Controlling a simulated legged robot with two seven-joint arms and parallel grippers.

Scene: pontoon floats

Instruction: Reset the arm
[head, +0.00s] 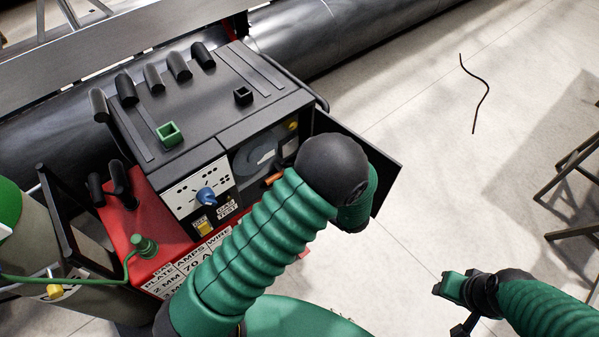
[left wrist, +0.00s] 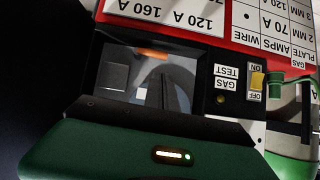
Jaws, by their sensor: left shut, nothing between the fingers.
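My left arm (head: 250,245), in a green ribbed sleeve, reaches up from the bottom of the head view and bends at a black joint in front of the welding machine (head: 200,110). The left gripper itself is hidden there behind the arm. In the left wrist view the green body of my left gripper (left wrist: 165,150), with a lit strip, fills the bottom. Its fingers are not clearly seen; it is shut and holds nothing. It is close to the machine's labelled front. My right gripper (head: 452,287) is low at the right, over bare floor; its jaws are too small to judge.
The machine has a blue knob (head: 206,196), a yellow switch (left wrist: 257,82) and an open dark side door (head: 385,170). A gas cylinder (head: 25,245) with a green hose stands at the left. Trestle legs stand far right.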

